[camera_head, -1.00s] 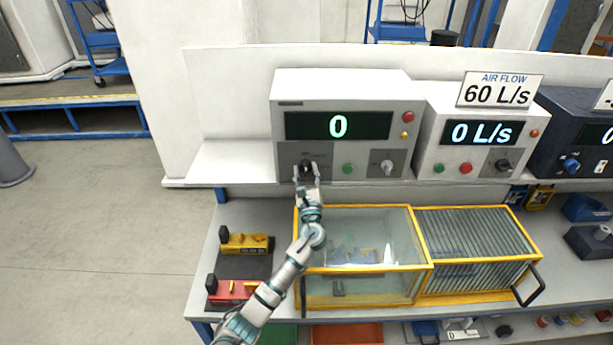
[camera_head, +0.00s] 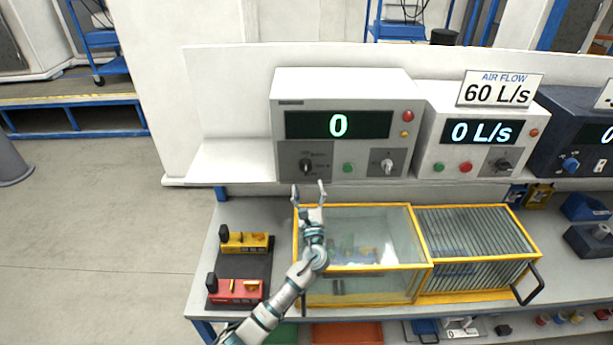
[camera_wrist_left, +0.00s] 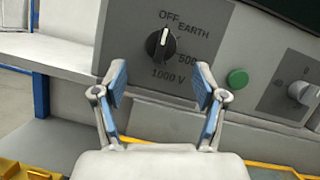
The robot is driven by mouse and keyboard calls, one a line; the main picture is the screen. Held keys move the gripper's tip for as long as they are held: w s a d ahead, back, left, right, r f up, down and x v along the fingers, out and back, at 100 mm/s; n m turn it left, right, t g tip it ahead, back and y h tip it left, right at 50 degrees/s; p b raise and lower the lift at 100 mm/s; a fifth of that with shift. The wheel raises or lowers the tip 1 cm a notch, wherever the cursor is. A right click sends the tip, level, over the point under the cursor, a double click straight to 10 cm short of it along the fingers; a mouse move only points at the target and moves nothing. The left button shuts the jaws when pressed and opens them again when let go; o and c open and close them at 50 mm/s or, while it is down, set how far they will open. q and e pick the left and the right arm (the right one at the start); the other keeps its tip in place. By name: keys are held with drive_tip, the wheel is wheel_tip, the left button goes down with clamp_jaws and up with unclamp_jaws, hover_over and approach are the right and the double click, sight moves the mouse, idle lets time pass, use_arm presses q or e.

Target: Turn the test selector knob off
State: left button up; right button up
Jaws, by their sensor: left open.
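The test selector knob (camera_head: 306,166) is a black dial at the lower left of the white tester with the large "0" display (camera_head: 338,126). In the left wrist view the knob (camera_wrist_left: 157,45) shows a white pointer mark aimed up toward the OFF label (camera_wrist_left: 169,18); EARTH, 500 and 1000 V labels lie to its right and below. My left gripper (camera_head: 308,187) is open and empty, just below and in front of the knob, apart from it. In the left wrist view its blue-padded fingers (camera_wrist_left: 160,85) are spread wide. My right gripper is not in view.
A green button (camera_head: 347,168) and a second knob (camera_head: 387,166) sit right of the selector. A yellow-framed glass case (camera_head: 420,236) stands below the shelf. Red (camera_head: 236,291) and yellow (camera_head: 246,242) devices lie left of it. An air flow unit (camera_head: 431,152) stands at the right.

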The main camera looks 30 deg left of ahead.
use_arm(q)
drive_tip(key=v, duration=0.5)
drive_tip(key=shift+s+d+f, duration=0.15)
drive_tip(key=shift+d, duration=0.05)
drive_tip(key=shift+f, duration=0.1)
